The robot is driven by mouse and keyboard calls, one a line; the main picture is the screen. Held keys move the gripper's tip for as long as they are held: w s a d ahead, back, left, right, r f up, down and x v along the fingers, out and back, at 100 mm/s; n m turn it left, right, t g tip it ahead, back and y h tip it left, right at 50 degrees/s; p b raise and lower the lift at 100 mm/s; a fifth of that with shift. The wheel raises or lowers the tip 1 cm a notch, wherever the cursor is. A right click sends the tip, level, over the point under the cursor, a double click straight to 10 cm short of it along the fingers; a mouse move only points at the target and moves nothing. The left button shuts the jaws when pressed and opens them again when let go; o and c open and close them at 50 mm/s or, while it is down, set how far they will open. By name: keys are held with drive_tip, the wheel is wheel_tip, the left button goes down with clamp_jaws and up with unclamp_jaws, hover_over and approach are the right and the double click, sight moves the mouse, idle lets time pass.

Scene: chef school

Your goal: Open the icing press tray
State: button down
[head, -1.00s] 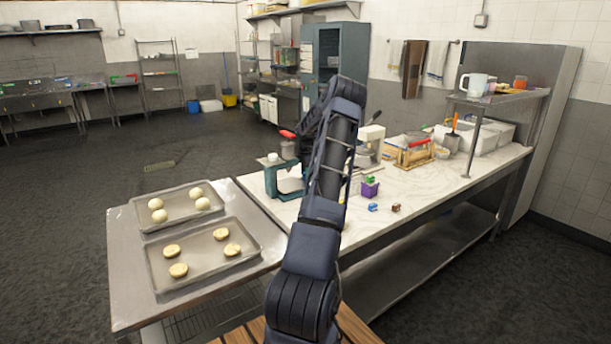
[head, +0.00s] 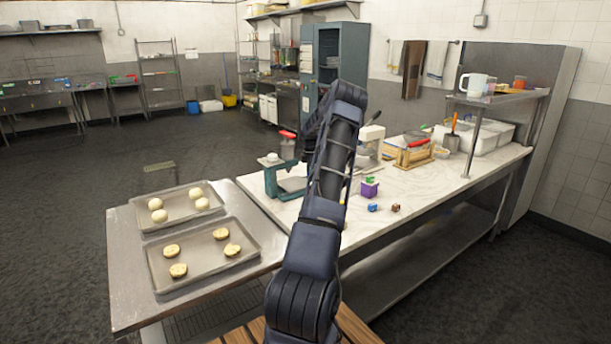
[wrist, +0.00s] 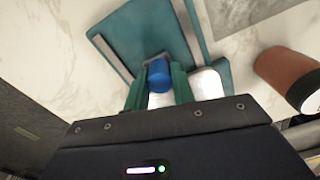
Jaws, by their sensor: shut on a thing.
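The icing press (head: 271,182) is a teal machine with a pale round top, standing at the left end of the marble counter. In the wrist view, a teal plate (wrist: 155,22) with pale metal strips lies just beyond my fingers. My gripper (wrist: 159,80) has its two green fingers closed on a blue cylindrical knob (wrist: 159,74). A white rounded part (wrist: 207,84) shows right beside the fingers. I cannot tell how the knob joins the tray. In the head view my arm hides the gripper and part of the press.
A brown cylinder (wrist: 287,72) stands close to the right of my gripper. A purple box (head: 370,188) and small blue and brown cubes lie right of my arm. Two baking trays with dough (head: 200,258) fill the steel table at left. The counter front is mostly clear.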

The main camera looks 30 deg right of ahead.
drive_tip(key=d, duration=0.9)
drive_tip(key=shift+d, duration=0.3)
drive_tip(key=c, duration=1.2)
unclamp_jaws()
wheel_tip(320, 180, up, 11)
drive_tip(key=shift+f, duration=0.1)
